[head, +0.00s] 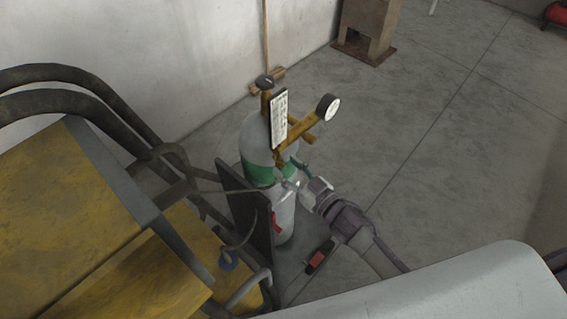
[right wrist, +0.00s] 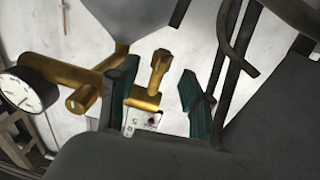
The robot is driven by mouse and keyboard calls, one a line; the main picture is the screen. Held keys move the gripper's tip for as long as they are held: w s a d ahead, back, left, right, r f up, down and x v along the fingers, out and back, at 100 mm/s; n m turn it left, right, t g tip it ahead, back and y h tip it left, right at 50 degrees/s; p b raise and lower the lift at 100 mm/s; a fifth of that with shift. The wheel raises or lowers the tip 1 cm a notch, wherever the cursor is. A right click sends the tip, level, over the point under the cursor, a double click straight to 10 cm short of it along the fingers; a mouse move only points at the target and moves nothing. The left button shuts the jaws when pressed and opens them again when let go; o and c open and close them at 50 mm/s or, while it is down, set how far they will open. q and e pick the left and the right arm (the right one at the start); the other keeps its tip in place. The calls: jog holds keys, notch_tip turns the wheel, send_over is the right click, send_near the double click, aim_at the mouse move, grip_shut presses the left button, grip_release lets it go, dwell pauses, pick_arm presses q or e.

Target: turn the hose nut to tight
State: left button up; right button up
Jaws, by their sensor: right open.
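A gas cylinder (head: 255,152) with a green band stands upright in the head view, with a brass regulator (head: 300,141) on top. My right gripper (head: 294,174) is open just below the regulator, beside the cylinder. In the right wrist view its teal-padded fingers (right wrist: 157,100) stand apart on either side of a brass fitting (right wrist: 158,75), which looks like the hose nut. There is a visible gap to the right finger; I cannot tell whether the left finger touches the brass. In the head view the nut is not clearly seen. My left gripper is not in view.
A round gauge (head: 328,107) sticks out right of the regulator, and a white tag (head: 279,118) hangs in front of it. A yellow machine (head: 70,230) with dark hoses stands at the left. The grey floor (head: 450,150) at the right is mostly clear.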

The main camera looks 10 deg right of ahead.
jog(key=v, duration=0.9)
jog(key=shift+s+d, duration=0.2)
jog(key=shift+s, duration=0.15)
jog(key=shift+f, duration=0.1)
jog(key=s+d+f+m+g+h+b, duration=0.1)
jog(key=s+d+f+g+h, duration=0.15)
jog(key=f, duration=0.85)
jog(key=s+d+f+m+g+h+b, duration=0.15)
jog(key=s+f, duration=0.25)
jog(key=f, duration=0.6)
jog(key=s+d+f+m+g+h+b, duration=0.1)
jog(key=s+d+f+g+h, duration=0.15)
jog(key=f, duration=0.85)
jog(key=s+f+g+h+b, duration=0.1)
jog(key=s+f+g, duration=0.3)
jog(key=s+f, duration=0.5)
jog(key=s+f+g+b, duration=0.1)
jog(key=s+f+g, duration=0.3)
jog(key=s+f, duration=0.5)
jog(key=s, duration=0.8)
jog(key=shift+a+h+b, duration=0.3)
jog(key=shift+a+h, duration=0.05)
jog(key=shift+a, duration=0.05)
jog(key=shift+n+g, duration=0.25)
